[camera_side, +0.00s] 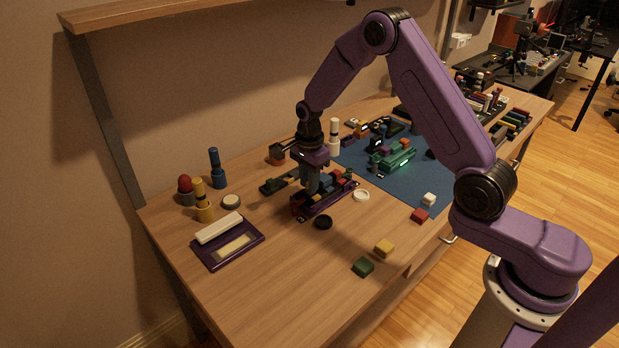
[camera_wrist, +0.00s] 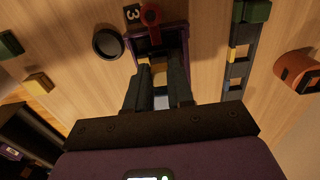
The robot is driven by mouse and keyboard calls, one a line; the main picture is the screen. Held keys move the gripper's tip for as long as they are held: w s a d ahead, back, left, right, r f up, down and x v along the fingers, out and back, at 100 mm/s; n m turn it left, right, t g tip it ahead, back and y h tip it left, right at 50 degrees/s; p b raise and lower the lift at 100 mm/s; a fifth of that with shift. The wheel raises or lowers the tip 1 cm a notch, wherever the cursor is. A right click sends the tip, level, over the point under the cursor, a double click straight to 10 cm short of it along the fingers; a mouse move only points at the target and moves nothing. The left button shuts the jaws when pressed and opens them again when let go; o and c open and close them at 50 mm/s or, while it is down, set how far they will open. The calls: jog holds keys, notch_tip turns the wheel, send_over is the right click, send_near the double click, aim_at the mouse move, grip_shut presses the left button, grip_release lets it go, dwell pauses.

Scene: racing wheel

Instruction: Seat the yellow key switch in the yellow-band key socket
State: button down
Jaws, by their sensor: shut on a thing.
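My gripper (camera_side: 312,190) points down at the purple tray (camera_side: 297,208) that holds several coloured blocks. In the wrist view the two fingers (camera_wrist: 159,88) are closed around a yellow piece (camera_wrist: 158,76), which looks like the yellow key switch; the fingers hide much of it. It is inside or just above the tray (camera_wrist: 143,45); I cannot tell whether it is lifted. A dark socket rail (camera_wrist: 235,75) lies to the right in the wrist view, apart from the gripper. A yellow band (camera_wrist: 232,53) shows on it, with a green block (camera_wrist: 257,11) near one end.
An orange-brown cup (camera_wrist: 297,72) stands beyond the rail. A white bottle (camera_side: 334,138) stands behind the gripper. Yellow (camera_side: 384,248) and green (camera_side: 363,267) cubes lie in front, with bare table around them.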

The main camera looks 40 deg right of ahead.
jog(key=shift+f, duration=0.65)
jog(key=c, duration=0.9)
grip_release()
jog(key=shift+r, duration=0.1)
notch_tip(320, 180, up, 17)
jog(key=shift+r, duration=0.1)
